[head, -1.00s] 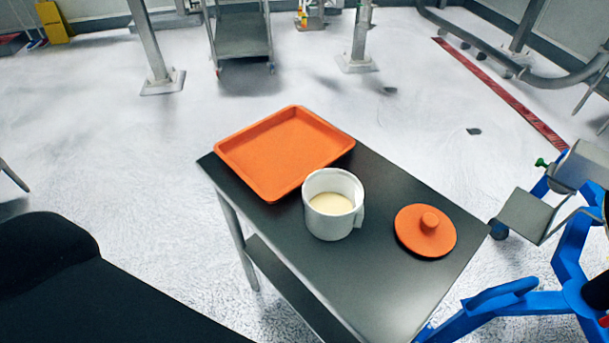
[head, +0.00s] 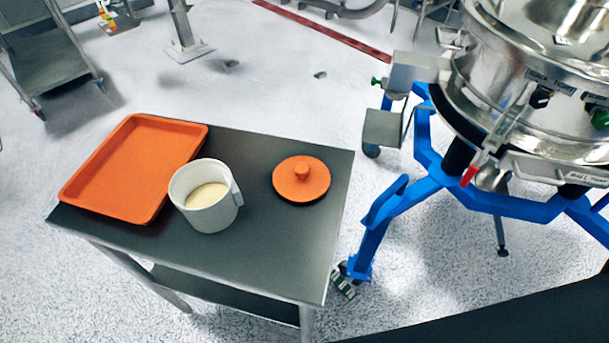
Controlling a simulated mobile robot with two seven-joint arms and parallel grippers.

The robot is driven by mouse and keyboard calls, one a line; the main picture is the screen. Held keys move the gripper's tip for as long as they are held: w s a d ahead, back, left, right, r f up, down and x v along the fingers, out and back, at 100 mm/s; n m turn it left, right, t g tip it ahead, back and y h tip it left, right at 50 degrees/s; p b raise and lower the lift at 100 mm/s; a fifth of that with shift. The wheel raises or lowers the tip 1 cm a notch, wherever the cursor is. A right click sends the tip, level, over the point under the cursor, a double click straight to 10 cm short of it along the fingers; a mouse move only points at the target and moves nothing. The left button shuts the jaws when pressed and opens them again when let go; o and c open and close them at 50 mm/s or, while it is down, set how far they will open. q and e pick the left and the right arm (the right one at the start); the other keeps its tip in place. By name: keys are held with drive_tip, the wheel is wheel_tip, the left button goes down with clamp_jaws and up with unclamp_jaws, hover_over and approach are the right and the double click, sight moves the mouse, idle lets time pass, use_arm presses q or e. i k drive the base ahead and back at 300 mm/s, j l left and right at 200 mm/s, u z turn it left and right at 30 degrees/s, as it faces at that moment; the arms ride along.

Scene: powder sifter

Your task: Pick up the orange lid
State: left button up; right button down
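The orange lid (head: 301,184) is a round disc with a small knob on top. It lies flat, knob up, on the right part of the dark table (head: 265,245) in the head view. Neither of my grippers shows in this view. Nothing covers the lid, and nothing touches it apart from the table top.
A white cup (head: 207,213) with pale powder stands left of the lid. An orange tray (head: 147,162) lies at the table's left. A steel sifter (head: 560,75) on a blue frame (head: 400,200) stands to the right. A cart (head: 45,55) is at the back left.

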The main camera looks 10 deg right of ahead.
sight(298, 178)
drive_tip(key=l, duration=1.1)
drive_tip(key=l+u, duration=0.1)
drive_tip(key=l, duration=1)
drive_tip(key=k, duration=0.05)
